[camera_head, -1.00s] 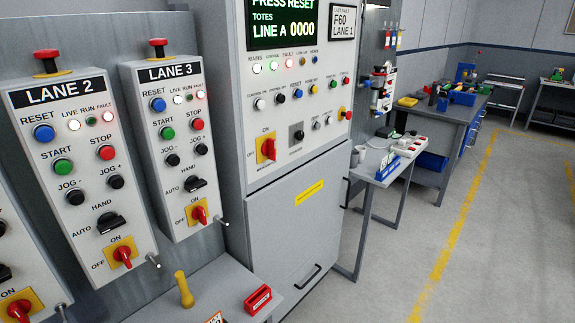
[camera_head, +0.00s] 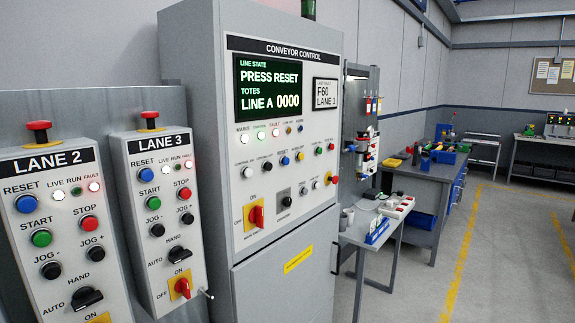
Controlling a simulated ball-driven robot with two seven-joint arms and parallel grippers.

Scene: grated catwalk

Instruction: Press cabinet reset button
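The conveyor control cabinet (camera_head: 286,215) stands in the middle of the head view. Its screen (camera_head: 270,88) reads PRESS RESET, TOTES, LINE A 0000. A red rotary switch on a yellow plate (camera_head: 256,216) is below. To the left, the LANE 3 box (camera_head: 165,215) has its own blue RESET button (camera_head: 146,174), and the LANE 2 box (camera_head: 60,240) has another (camera_head: 27,204). Neither of my grippers is in view.
A small grey table (camera_head: 362,232) with a white power strip stands just right of the cabinet. A workbench (camera_head: 432,172) with tools is behind it. The floor (camera_head: 420,285) to the right is clear, with yellow lines.

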